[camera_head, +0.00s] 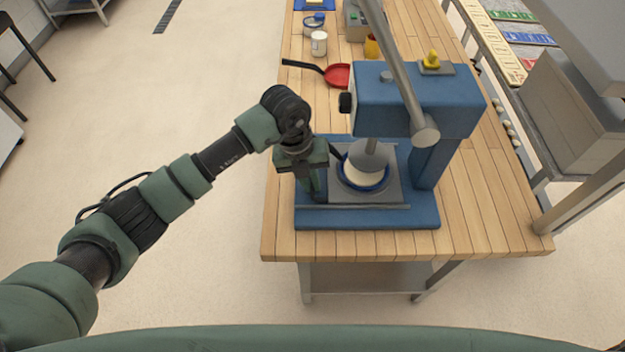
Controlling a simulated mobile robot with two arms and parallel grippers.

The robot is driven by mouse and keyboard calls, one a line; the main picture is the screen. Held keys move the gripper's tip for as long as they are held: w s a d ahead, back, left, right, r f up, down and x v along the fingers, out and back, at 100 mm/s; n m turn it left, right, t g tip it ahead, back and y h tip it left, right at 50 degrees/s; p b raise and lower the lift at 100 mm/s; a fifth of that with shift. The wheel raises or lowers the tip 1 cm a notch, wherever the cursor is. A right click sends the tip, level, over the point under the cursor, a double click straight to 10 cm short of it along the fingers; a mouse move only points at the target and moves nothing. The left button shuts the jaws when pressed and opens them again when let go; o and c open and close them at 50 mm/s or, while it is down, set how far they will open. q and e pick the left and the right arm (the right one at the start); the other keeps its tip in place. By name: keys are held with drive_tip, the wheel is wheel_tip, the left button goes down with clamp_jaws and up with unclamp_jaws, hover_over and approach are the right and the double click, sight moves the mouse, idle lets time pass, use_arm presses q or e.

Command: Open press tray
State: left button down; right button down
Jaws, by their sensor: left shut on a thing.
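A blue press (415,100) stands near the front end of the wooden table. Its grey press tray (393,190) lies low on the blue base, with a blue-rimmed round dish (364,182) holding something pale on it. The grey press head hangs over the dish and hides part of it. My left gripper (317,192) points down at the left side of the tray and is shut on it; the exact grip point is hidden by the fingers. My right gripper is not in view.
A thick grey lever (398,70) slants across the press. A red pan (338,75), a white jar (319,43) and a yellow cup (372,46) stand behind it. A steel rack (565,105) is at the right.

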use_arm(q)
drive_tip(key=a+b, duration=0.2)
drive_tip(key=a, duration=1.4)
drive_tip(key=shift+w+a+r, duration=0.15)
drive_tip(key=shift+a, duration=0.2)
drive_tip(key=c, duration=1.8)
unclamp_jaws()
drive_tip(key=shift+o, duration=0.2)
wheel_tip(320, 180, up, 8)
drive_tip(key=a+b, duration=0.1)
drive_tip(key=b, duration=0.1)
drive_tip(key=shift+a+f, duration=0.2)
